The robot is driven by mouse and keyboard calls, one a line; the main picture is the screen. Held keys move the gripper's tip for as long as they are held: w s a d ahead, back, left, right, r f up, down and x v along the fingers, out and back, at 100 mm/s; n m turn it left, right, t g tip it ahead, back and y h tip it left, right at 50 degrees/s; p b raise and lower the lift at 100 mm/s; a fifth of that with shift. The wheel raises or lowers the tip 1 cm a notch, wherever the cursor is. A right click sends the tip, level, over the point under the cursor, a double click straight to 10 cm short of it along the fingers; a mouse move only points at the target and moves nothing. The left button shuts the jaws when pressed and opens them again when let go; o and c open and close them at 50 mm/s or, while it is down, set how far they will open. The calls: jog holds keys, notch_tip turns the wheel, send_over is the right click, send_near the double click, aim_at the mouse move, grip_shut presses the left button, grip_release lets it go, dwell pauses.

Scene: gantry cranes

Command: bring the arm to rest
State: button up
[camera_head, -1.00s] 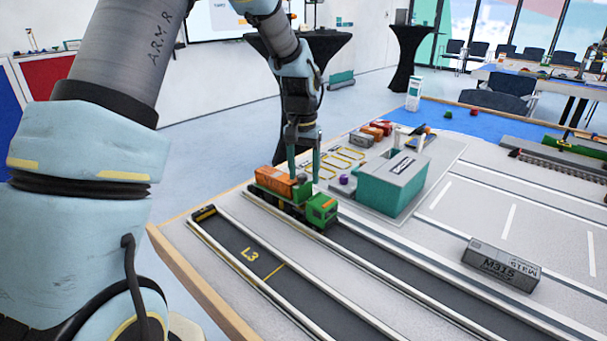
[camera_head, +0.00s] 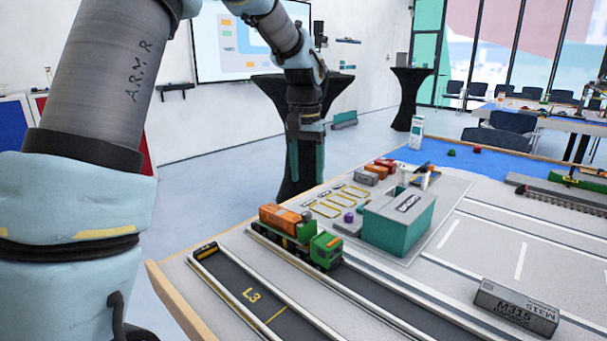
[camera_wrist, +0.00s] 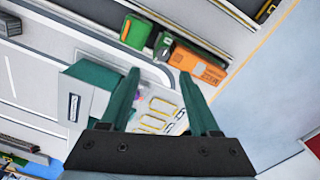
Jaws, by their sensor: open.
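My gripper (camera_head: 292,170) hangs above the far left edge of the table in the head view, fingers pointing down. In the wrist view my gripper (camera_wrist: 165,105) shows two green fingers apart with nothing between them. A green truck (camera_head: 318,246) stands in a dark lane below, with an orange container (camera_head: 281,217) on its bed. The truck (camera_wrist: 135,30) and the orange container (camera_wrist: 197,67) also show in the wrist view, beyond the fingertips and apart from them.
A teal box-shaped block (camera_head: 398,222) stands right of the truck, with small containers (camera_head: 370,175) behind it. A grey container marked M315 (camera_head: 515,306) lies at the front right. Lane L3 (camera_head: 250,295) is empty. The air around my gripper looks clear.

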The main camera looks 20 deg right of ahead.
jog(key=s+a+f+n, duration=0.1)
jog(key=a+f+n, duration=0.2)
jog(key=a, duration=1.4)
jog(key=s+a+f+n+t, duration=0.1)
jog(key=s+a+f+n, duration=0.3)
jog(key=s+a, duration=0.5)
jog(key=a, duration=0.4)
jog(key=shift+s+a+t+p, duration=0.3)
jog(key=shift+s+a+p, duration=0.1)
